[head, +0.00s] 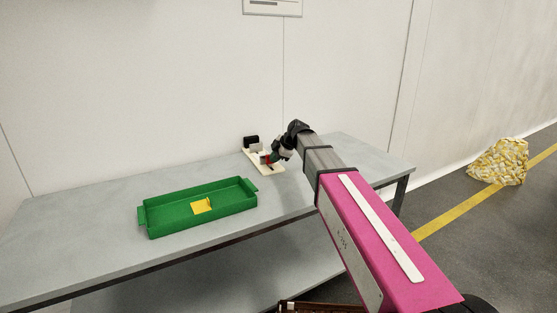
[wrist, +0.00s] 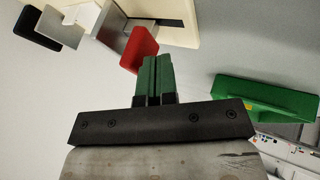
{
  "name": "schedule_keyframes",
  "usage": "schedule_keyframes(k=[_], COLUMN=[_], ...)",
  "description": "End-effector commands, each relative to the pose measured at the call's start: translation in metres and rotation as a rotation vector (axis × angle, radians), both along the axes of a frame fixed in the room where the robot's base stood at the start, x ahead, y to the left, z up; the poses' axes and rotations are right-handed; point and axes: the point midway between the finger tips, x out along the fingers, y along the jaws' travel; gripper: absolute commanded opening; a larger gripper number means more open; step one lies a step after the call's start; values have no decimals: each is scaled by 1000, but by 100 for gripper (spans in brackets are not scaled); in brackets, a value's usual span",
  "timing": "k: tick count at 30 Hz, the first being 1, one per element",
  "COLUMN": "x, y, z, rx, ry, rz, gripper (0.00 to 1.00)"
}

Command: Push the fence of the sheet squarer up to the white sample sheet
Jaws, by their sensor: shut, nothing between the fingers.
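The sheet squarer has a cream base (head: 270,169) at the back of the table, with a dark slot (wrist: 172,22) in it. A red plate (wrist: 141,47) stands at the near end of a grey metal block (wrist: 113,32), apparently the fence. A white piece (wrist: 84,14), apparently the sample sheet, lies beyond the block beside a light grey piece (wrist: 60,30) and a black block (head: 251,141). My gripper (wrist: 154,60) is shut and empty, its green fingertips right at the red plate. I cannot tell whether they touch. The fence-to-sheet gap is unclear.
A green tray (head: 190,226) with a yellow piece (head: 202,206) in it stands on the grey table (head: 95,200), front left of the squarer. The wall is close behind the squarer. A yellow-patterned bag (head: 499,161) lies on the floor at right.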

Motion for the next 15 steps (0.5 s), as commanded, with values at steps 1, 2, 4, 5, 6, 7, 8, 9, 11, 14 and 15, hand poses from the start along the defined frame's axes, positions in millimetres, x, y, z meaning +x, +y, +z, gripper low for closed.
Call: schedule_keyframes(k=[1, 2, 4, 5, 6, 7, 8, 9, 11, 14, 15], x=[3, 3, 4, 4, 4, 4, 4, 4, 4, 6, 9], y=[1, 2, 2, 2, 2, 2, 2, 2, 2, 3, 4], z=[0, 0, 0, 0, 0, 0, 0, 0, 0, 0, 0], rx=[0, 0, 0, 0, 0, 0, 0, 0, 0, 0, 0], ry=[0, 0, 0, 0, 0, 0, 0, 0, 0, 0, 0], rz=[0, 0, 0, 0, 0, 0, 0, 0, 0, 0, 0], gripper=[0, 0, 0, 0, 0, 0, 0, 0, 0, 0, 0])
